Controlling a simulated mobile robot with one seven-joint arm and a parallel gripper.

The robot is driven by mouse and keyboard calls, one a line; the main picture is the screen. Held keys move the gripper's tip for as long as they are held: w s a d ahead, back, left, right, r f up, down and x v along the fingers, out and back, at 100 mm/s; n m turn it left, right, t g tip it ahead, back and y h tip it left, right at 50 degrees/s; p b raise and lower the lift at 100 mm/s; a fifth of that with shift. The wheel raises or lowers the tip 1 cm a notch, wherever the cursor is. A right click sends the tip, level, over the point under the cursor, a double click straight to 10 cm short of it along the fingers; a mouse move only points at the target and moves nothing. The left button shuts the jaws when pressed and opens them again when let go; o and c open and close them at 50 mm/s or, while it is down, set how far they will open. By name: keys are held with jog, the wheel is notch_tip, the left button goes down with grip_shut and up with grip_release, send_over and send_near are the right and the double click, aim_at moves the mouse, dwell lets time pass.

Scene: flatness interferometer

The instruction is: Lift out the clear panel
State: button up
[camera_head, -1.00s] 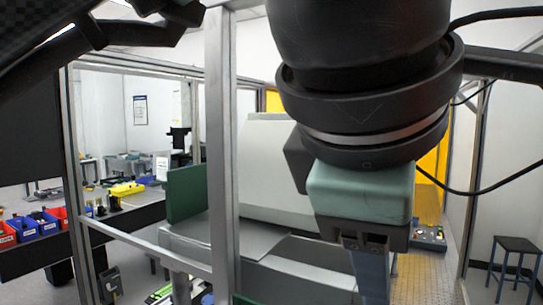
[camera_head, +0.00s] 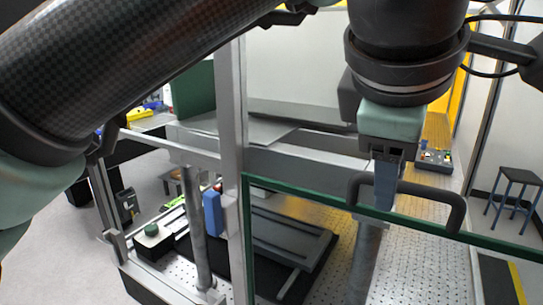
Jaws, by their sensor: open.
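The clear panel shows at the lower right in the head view, with a green top edge (camera_head: 315,195) and a see-through pane below it. A black bar handle (camera_head: 450,198) stands at that edge. My gripper (camera_head: 384,188) hangs down from the upper right, with its blue-grey finger area overlapping the left part of the handle in the picture. The fingers line up one behind the other, so the gap between them is hidden. I cannot tell whether they touch the handle. I see nothing held.
A grey upright frame post (camera_head: 232,130) stands by the panel's left edge, with a grey cross rail (camera_head: 165,148) beside it. A perforated metal table (camera_head: 415,262) and a dark stage (camera_head: 285,240) show beyond the panel. A stool (camera_head: 518,178) stands at far right.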

jog(key=shift+w+f, duration=0.1)
jog(key=shift+c, duration=0.3)
grip_shut()
dwell(2.7)
notch_tip(320, 180, up, 14)
jog(key=p, duration=1.1)
dwell(1.7)
jog(key=shift+f, duration=0.15)
